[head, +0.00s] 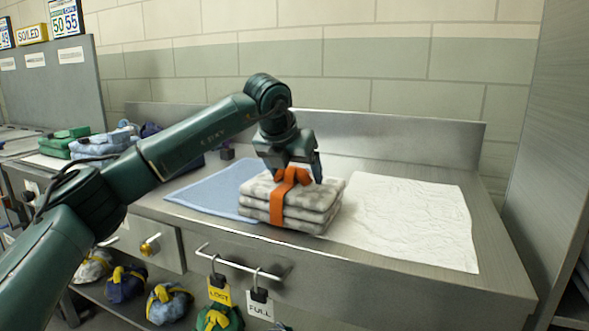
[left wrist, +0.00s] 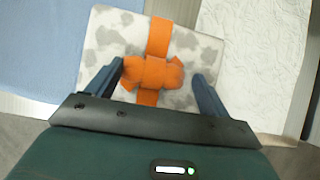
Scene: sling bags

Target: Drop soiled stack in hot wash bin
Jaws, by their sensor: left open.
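The soiled stack (head: 262,192) is a pile of folded white cloths with grey stains, tied with an orange band and bow. It rests on the steel counter, between a blue cloth and a white sheet. My left gripper (head: 294,176) is right above it, pointing down. In the left wrist view the open fingers (left wrist: 160,85) stand on either side of the orange bow (left wrist: 152,73), with the stack (left wrist: 112,35) below. I cannot tell whether the fingers touch the bow. My right gripper is not in view. I see no bin marked hot wash.
A blue cloth (head: 205,188) and a white sheet (head: 420,220) lie flat on the counter. Green and blue folded bundles (head: 100,143) sit at the left. Tied bags hang or lie below, near a LOST tag (head: 219,293) and a FULL tag (head: 259,308). A SOILED sign (head: 31,34) stands upper left.

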